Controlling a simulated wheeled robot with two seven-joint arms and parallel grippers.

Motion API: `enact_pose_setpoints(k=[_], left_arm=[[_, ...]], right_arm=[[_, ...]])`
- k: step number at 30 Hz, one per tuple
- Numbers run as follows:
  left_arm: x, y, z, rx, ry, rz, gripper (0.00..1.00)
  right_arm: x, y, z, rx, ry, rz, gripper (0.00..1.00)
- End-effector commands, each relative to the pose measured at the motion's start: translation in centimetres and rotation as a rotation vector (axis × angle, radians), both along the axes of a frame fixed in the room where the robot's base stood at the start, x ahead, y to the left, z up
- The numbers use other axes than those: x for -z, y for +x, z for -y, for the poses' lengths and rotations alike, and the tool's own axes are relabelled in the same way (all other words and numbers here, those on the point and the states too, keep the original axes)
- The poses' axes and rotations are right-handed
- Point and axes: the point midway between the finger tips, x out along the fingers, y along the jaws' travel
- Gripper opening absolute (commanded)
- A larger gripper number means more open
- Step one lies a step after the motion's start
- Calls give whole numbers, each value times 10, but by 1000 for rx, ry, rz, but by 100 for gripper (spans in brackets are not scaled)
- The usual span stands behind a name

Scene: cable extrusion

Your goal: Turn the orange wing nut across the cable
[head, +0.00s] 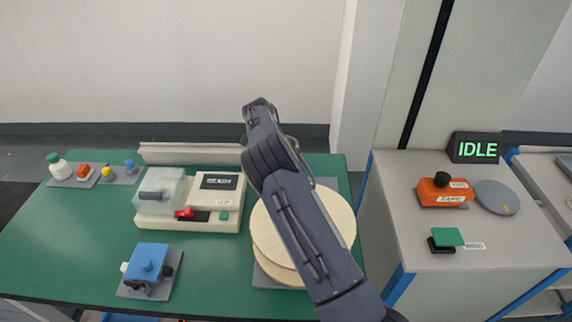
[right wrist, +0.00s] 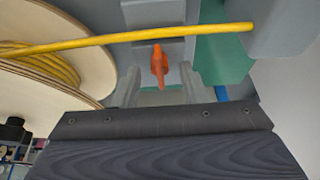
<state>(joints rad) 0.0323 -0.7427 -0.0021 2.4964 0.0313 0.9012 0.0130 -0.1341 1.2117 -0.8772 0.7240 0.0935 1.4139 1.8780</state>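In the right wrist view the orange wing nut (right wrist: 159,66) sits on a grey block, its long side pointing up and down the picture, roughly crosswise to the cable. The yellow cable (right wrist: 185,34) runs from the wooden reel (right wrist: 72,50) across the picture, just above the wing nut. My right gripper (right wrist: 160,80) is open, with one grey finger on each side of the wing nut and gaps showing. In the head view my right arm crosses the reel (head: 335,213) and hides the wing nut and cable. My left gripper is not in view.
The green table (head: 70,235) holds a beige machine (head: 218,208) with a clear cover, a blue device (head: 151,257) and small items at the back left. A grey cabinet (head: 385,215) at the right carries an orange tape unit (head: 443,192) and a sign (head: 477,148) reading IDLE.

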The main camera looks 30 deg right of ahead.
Motion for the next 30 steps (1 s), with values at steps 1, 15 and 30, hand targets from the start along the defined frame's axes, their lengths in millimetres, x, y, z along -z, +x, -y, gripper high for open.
enact_pose_setpoints(k=[1,15,30], left_arm=[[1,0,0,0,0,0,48],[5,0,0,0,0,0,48],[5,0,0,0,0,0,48]], right_arm=[[-3,1,-1,-1,0,2,39],[-66,16,-23,-1,0,3,39],[-71,16,-25,0,0,1,39]])
